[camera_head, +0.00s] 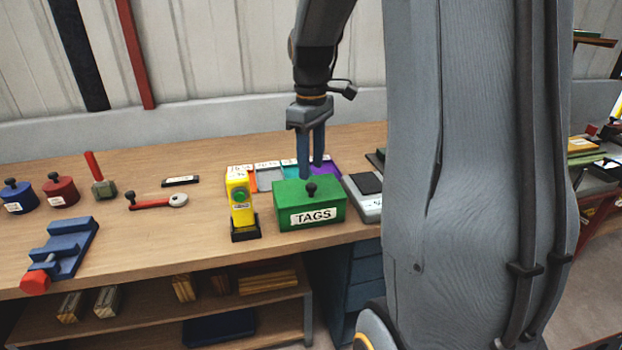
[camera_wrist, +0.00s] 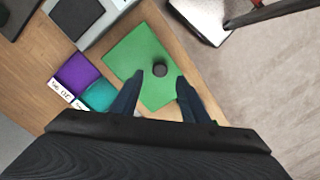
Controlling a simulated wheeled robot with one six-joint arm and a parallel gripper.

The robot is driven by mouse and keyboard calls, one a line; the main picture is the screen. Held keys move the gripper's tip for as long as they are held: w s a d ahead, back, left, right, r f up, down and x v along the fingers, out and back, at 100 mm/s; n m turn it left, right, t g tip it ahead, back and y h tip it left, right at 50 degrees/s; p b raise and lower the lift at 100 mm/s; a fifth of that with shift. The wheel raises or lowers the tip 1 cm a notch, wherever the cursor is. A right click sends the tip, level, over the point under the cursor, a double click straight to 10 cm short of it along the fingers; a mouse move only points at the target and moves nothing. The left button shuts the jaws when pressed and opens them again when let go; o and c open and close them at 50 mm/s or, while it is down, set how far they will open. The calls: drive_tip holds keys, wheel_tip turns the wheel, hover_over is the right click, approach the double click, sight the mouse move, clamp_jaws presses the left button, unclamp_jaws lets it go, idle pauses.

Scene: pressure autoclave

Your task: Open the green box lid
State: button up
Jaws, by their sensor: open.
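The green box (camera_head: 309,214) stands on the wooden bench near its front edge, with a white TAGS label on its front. Its lid is closed, and a black knob (camera_head: 311,189) rises from the lid. My gripper (camera_head: 312,174) points down above the lid, close behind the knob in the head view. In the wrist view, the green lid (camera_wrist: 135,50) and knob (camera_wrist: 159,69) show ahead of my gripper (camera_wrist: 158,78). The fingers are apart with nothing between them; the knob lies just beyond the fingertips. The exact height above the lid is hard to tell.
A yellow device with a green button (camera_head: 241,202) stands close left of the box. Coloured bins, one purple (camera_wrist: 77,72) and one teal (camera_wrist: 100,95), lie behind it. A grey scale-like device (camera_head: 364,195) is at its right.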

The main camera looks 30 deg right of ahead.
sight(311, 185)
drive_tip(key=shift+f+p, duration=0.4)
drive_tip(key=shift+f, duration=2.15)
clamp_jaws()
